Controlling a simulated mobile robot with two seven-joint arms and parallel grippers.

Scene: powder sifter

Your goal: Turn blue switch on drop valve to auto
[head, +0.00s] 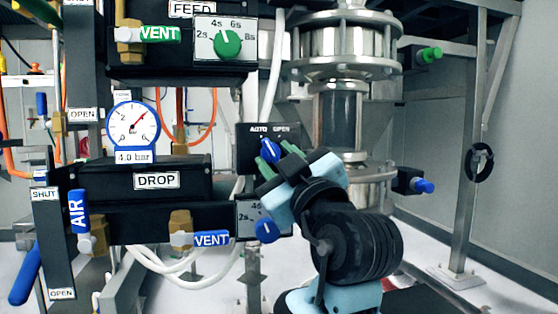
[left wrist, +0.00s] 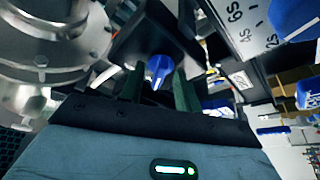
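The blue switch (head: 270,150) is on a dark panel under the labels AUTO and OPEN, right of the DROP valve block (head: 157,181). In the head view its handle leans up and left, toward the AUTO side. My left gripper (head: 278,167) is in front of the switch and hides part of the panel below it. In the left wrist view the blue switch (left wrist: 159,70) shows between the two dark green fingers (left wrist: 158,92), with gaps beside it. The fingers look open; contact cannot be told. My right gripper is not in view.
A blue dial (head: 265,230) is just below my left gripper. A pressure gauge (head: 133,127) reads 4.0 bar at the left. The FEED block with a green dial (head: 227,44) is above. A steel sifter column (head: 340,45) stands close behind and right.

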